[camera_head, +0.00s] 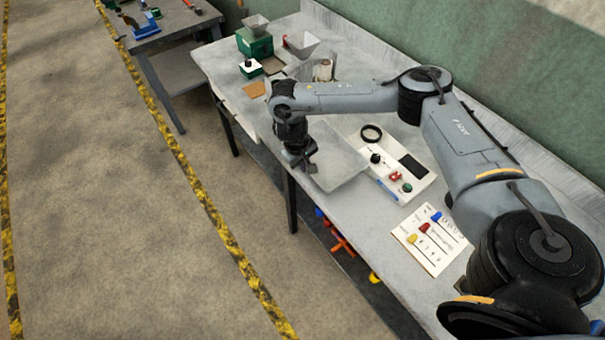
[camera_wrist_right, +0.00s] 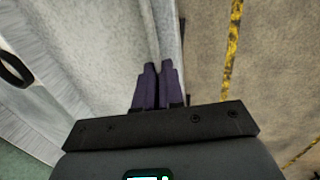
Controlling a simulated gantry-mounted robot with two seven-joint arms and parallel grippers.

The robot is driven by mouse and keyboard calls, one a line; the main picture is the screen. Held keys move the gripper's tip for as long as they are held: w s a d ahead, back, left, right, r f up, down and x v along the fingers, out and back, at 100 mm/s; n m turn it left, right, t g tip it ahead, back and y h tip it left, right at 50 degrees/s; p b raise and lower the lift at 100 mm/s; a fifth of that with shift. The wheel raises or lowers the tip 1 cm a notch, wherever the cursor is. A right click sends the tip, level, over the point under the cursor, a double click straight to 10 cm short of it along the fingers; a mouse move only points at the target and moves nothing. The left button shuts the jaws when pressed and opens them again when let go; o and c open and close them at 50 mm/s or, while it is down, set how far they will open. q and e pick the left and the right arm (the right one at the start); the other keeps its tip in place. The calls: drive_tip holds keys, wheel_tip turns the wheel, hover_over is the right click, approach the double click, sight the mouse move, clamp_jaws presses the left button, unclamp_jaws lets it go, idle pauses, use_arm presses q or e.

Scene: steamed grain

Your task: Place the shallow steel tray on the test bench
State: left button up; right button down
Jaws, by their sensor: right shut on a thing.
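The shallow steel tray (camera_head: 338,170) is a grey, flat piece at the front edge of the test bench (camera_head: 330,75), left of a white control panel. My right gripper (camera_head: 303,166) is shut on the tray's left edge, pointing down. In the right wrist view, the two dark fingers (camera_wrist_right: 157,75) are close together on the tray's rim, and the tray's pale surface (camera_wrist_right: 115,45) spreads to the left. My arm hides part of the tray's far side. I cannot tell whether the tray touches the bench. My left gripper is not in view.
The white control panel (camera_head: 412,178) and a black ring (camera_head: 371,133) lie right of the tray. A slider board (camera_head: 432,238) lies nearer. A green machine (camera_head: 254,42) and a hopper (camera_head: 301,43) stand at the far end. A second table (camera_head: 180,20) stands far left.

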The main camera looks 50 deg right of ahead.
sight(304, 176)
drive_tip(key=shift+w+f, duration=0.15)
drive_tip(key=shift+w, duration=0.15)
wheel_tip(304, 176, down, 4)
drive_tip(key=b, duration=0.2)
drive_tip(key=shift+b, duration=0.4)
drive_tip(key=c, duration=1.7)
unclamp_jaws()
drive_tip(key=shift+f, duration=0.1)
drive_tip(key=o, duration=0.4)
drive_tip(key=shift+o, duration=0.2)
